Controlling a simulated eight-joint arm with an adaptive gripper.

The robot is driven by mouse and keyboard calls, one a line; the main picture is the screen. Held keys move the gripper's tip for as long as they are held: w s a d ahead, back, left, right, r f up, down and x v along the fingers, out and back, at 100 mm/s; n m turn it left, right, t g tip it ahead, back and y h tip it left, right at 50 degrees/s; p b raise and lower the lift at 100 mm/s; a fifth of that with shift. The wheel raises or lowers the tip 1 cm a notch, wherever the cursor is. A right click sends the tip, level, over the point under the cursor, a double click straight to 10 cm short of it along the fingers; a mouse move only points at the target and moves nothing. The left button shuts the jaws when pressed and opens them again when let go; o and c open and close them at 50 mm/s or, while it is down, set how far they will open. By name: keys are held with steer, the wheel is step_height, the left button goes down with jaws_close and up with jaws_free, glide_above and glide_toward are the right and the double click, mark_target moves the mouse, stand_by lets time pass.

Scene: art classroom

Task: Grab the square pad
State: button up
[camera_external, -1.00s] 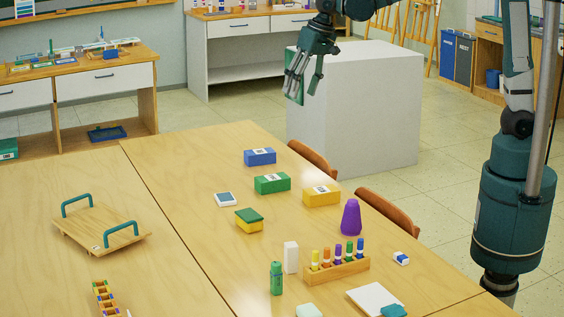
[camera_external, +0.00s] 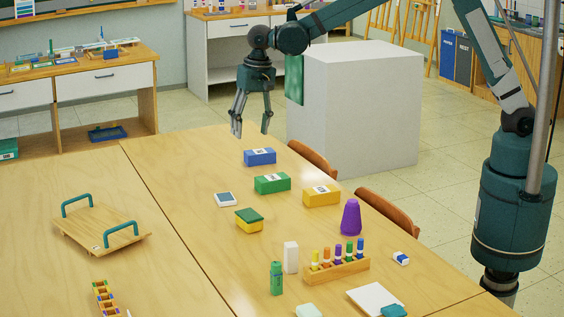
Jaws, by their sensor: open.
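My gripper (camera_external: 251,131) is open and empty, pointing down above the far end of the table. Several things could be the square pad, and I cannot tell which one is meant. A small white square with a dark top (camera_external: 225,199) lies flat left of the green box, below my gripper in the picture. A yellow block with a green top (camera_external: 249,220) lies just nearer. A flat white square (camera_external: 374,299) lies at the near right, with a teal piece at its corner. A pale green square (camera_external: 309,311) is cut by the bottom edge.
Blue (camera_external: 260,157), green (camera_external: 272,184) and yellow (camera_external: 321,196) boxes stand near the gripper. A purple cone (camera_external: 351,218), a marker rack (camera_external: 338,269), a white block (camera_external: 291,257) and a green bottle (camera_external: 276,278) stand nearer. A handled wooden tray (camera_external: 100,232) is left.

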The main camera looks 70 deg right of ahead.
steer(key=m+g, duration=0.1)
steer(key=m, duration=0.1)
glide_above(225, 197)
step_height(225, 197, down, 13)
steer(key=shift+s+a+r+p, duration=0.1)
steer(key=shift+p, duration=0.2)
steer(key=shift+f, duration=1.25)
steer(key=shift+f+b, duration=1)
steer(key=shift+f, duration=1.65)
steer(key=c, duration=1.1)
